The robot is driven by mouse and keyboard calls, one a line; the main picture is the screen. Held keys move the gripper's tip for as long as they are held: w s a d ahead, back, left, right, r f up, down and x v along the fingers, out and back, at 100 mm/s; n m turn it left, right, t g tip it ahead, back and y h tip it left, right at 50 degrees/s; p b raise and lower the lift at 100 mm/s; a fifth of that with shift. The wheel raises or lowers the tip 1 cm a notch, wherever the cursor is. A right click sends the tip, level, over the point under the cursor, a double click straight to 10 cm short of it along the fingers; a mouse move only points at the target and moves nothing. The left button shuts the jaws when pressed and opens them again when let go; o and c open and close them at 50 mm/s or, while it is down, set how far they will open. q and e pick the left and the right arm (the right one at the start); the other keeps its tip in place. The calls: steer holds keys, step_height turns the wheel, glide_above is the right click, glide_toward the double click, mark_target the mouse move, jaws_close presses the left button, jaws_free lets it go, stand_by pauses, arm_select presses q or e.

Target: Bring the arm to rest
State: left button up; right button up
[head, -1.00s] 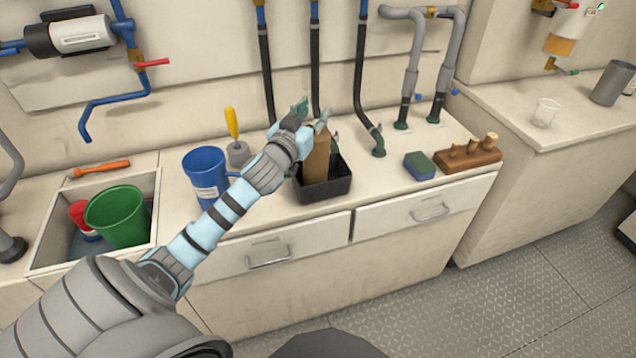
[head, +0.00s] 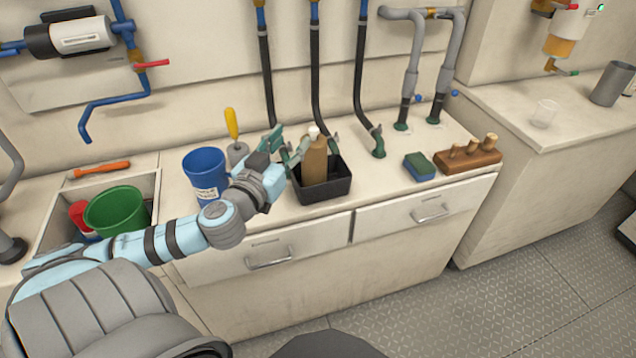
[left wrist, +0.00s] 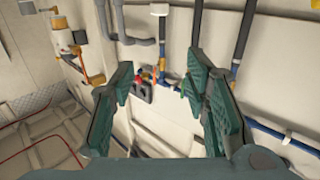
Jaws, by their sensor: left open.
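My left gripper (head: 288,148) is open, with its fingers apart, just left of a brown bottle with a white top. The brown bottle (head: 314,161) stands upright in a black bin (head: 325,187) on the counter. In the left wrist view my left gripper's two green fingers (left wrist: 160,105) are spread with nothing between them. That view looks past them to the wall pipes. I cannot tell in the head view whether a finger touches the bottle. My right gripper is not in view.
A blue bucket (head: 204,168) and a yellow-handled tool (head: 232,125) stand left of the gripper. A green bucket (head: 117,213) sits in the sink. A sponge (head: 419,166) and a wooden peg block (head: 468,157) lie to the right. Hoses (head: 316,80) hang behind.

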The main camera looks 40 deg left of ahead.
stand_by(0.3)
arm_select(q)
steer(key=s+f+n+g+y, duration=0.15)
steer(key=s+f+g, duration=0.3)
steer(key=f, duration=0.45)
steer(key=s+d+f+m+g+h, duration=0.5)
steer(key=s+d+f+g, duration=0.4)
steer(key=s+d+f, duration=0.8)
steer(key=s+a+f+g+p, duration=0.1)
steer(key=s+a+f, duration=0.1)
steer(key=f, duration=0.7)
steer(key=s+a+f+g+p, duration=0.1)
steer(key=a+f+p, duration=0.1)
steer(key=f, duration=0.8)
steer(key=s+f+p, duration=0.1)
steer(key=s+f, duration=0.8)
steer(key=s, duration=0.5)
steer(key=shift+a+f+g, duration=0.3)
steer(key=shift+f+g, duration=0.05)
